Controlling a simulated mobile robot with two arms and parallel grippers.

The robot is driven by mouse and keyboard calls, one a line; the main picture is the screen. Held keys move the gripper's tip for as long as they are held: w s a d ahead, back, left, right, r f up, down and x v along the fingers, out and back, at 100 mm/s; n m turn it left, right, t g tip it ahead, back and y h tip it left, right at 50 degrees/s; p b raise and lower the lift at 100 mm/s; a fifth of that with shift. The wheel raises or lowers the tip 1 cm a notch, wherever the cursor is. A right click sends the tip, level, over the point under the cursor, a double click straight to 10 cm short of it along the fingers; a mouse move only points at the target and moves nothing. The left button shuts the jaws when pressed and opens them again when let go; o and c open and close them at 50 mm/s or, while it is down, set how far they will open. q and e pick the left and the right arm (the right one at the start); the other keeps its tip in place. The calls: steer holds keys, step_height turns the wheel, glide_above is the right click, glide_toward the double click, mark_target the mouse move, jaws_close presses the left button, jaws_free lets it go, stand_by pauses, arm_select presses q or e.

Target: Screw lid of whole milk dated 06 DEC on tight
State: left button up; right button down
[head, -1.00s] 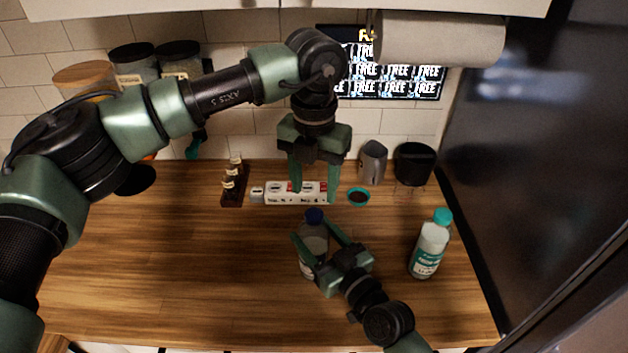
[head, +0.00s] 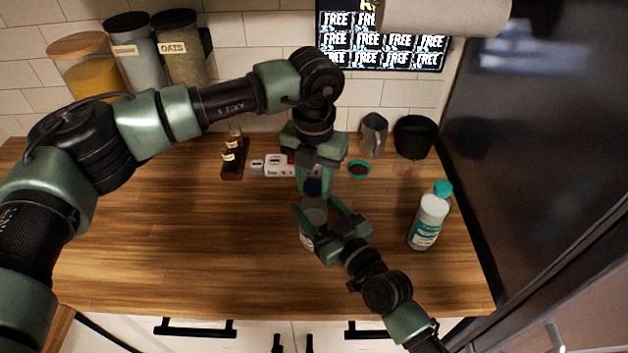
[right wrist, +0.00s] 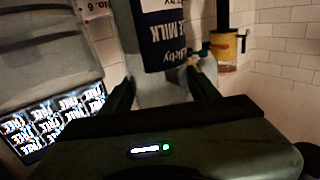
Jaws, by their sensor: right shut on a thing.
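The milk bottle (head: 308,238) with a dark blue lid (head: 313,187) stands on the wooden counter. My right gripper (head: 318,213) is shut around its body from the front right. In the right wrist view, the bottle's dark blue label (right wrist: 165,40) reads "MILK", upside down; no date is readable there. My left gripper (head: 313,178) points down over the lid, its fingers apart on either side of it. Contact with the lid cannot be made out. A second bottle (head: 428,220) with a teal cap stands apart to the right.
Behind the left gripper is a white box-like item (head: 274,165). A rack with small bottles (head: 233,157) stands left of it. A teal bowl (head: 358,170), a grey pitcher (head: 373,135) and a black container (head: 413,137) are at the back right. The counter's left half is clear.

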arm_select(q)
jaws_close()
steer(key=m, duration=1.3)
steer(key=shift+f+m, duration=0.1)
steer(key=shift+m, duration=0.2)
steer(key=o, duration=0.8)
jaws_free()
